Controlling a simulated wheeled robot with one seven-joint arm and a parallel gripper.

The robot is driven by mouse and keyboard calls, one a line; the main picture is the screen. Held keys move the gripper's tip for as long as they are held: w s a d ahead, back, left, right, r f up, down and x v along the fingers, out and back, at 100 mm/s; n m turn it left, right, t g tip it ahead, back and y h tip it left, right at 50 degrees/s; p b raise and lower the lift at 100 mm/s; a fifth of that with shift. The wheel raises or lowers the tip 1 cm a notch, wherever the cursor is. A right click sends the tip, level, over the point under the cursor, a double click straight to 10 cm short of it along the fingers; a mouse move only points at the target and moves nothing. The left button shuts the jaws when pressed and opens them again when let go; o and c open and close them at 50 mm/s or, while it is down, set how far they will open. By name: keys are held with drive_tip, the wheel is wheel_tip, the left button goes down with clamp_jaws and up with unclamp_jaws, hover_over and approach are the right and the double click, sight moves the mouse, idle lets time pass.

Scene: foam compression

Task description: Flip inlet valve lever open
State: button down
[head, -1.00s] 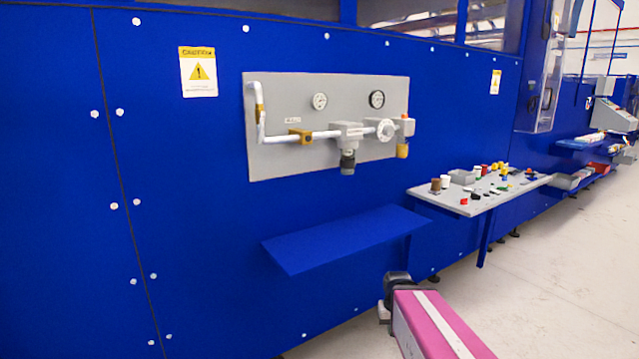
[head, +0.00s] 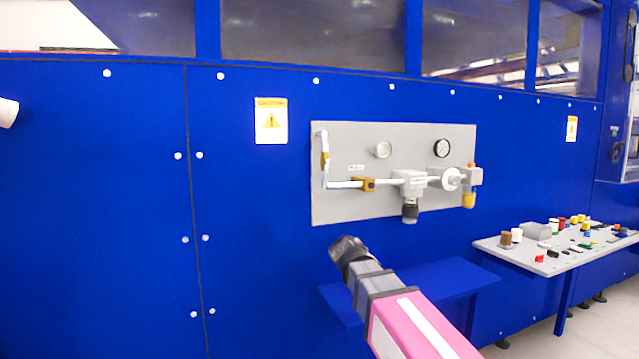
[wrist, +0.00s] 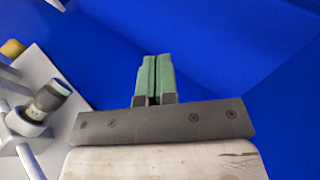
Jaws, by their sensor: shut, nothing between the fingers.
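The grey valve panel (head: 345,208) is on the blue wall in the head view. A white pipe (head: 345,185) runs across it, with a brass-coloured fitting (head: 326,158) on its upright part and a brass-coloured valve (head: 366,184) on the level part. I cannot make out which part is the inlet lever or its position. My gripper (wrist: 152,78) is shut and empty in the wrist view, with green fingers against blue surface. The dark end of my arm is below the panel in the head view, apart from the valve; the fingers are not clear there.
A blue shelf (head: 440,281) juts out below the panel, close to my arm. A regulator with a dark lower knob (head: 410,213) hangs from the pipe; a dark knob (wrist: 50,97) shows at the wrist view's left. A grey table (head: 550,262) with small parts stands right.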

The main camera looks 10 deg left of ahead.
drive_tip(key=s+a+r+n+t, duration=0.1)
drive_tip(key=s+a+r+t, duration=0.15)
drive_tip(key=a+r, duration=0.55)
drive_tip(key=s+a+r+n+t, duration=0.25)
drive_tip(key=a+r, duration=0.35)
drive_tip(key=r, duration=0.4)
drive_tip(key=t, duration=0.2)
approach(325, 184)
drive_tip(key=x, duration=0.7)
drive_tip(key=shift+w+a+r, duration=0.1)
drive_tip(key=shift+w, duration=0.15)
drive_tip(key=shift+w+d, duration=0.15)
drive_tip(key=shift+d, duration=0.1)
drive_tip(key=shift+w+d+f+n+t+h, duration=0.35)
drive_tip(key=shift+d+f+t, duration=0.1)
drive_tip(key=shift+t, duration=0.15)
